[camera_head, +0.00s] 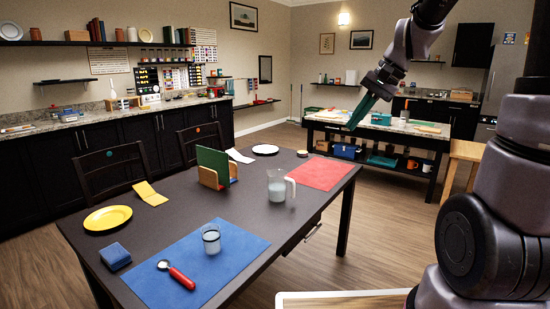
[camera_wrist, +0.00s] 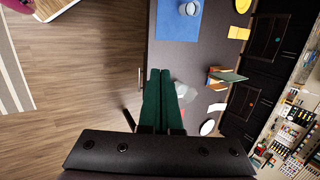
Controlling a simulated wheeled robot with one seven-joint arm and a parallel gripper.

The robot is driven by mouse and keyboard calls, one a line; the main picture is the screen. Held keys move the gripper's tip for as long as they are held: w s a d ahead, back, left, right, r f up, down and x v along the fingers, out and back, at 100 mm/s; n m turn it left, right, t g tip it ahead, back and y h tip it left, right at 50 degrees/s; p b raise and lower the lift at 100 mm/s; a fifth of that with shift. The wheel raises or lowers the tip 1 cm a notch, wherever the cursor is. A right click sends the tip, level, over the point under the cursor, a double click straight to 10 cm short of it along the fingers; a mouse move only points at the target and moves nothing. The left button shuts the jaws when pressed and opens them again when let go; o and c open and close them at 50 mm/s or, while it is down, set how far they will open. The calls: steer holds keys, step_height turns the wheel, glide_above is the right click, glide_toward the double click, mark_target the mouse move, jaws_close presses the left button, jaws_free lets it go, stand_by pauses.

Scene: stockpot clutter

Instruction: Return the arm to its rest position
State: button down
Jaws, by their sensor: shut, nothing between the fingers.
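My gripper (camera_head: 361,112) hangs in the air at the upper right in the head view, above and beyond the dark table's far right corner. Its green fingers point down. In the wrist view my gripper (camera_wrist: 158,72) has both fingers side by side, pressed together, with nothing between them. My arm rises from the right edge of the head view and bends over the top. The wrist view looks down on the wooden floor and the table's edge. The fingers partly hide a clear jug there.
The dark table (camera_head: 155,212) holds a jug (camera_head: 277,186), a glass (camera_head: 211,239), a red-handled utensil (camera_head: 177,274), a yellow plate (camera_head: 108,218), a blue mat (camera_head: 243,245), a red mat (camera_head: 320,173) and a wooden holder (camera_head: 215,170). A counter (camera_head: 385,128) stands behind. Floor between is clear.

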steer(key=s+d+r+n+t+h, duration=0.1)
steer(key=s+d+r+t, duration=0.1)
steer(key=s, duration=0.5)
steer(key=s+d+r+n+t+h, duration=0.1)
steer(key=s+d+r+t+h, duration=0.1)
steer(key=s+r, duration=0.3)
steer(key=shift+s+n+t+h, duration=0.3)
steer(key=shift+s+t, duration=0.3)
steer(key=shift+s, duration=1.15)
steer(key=shift+d, duration=0.1)
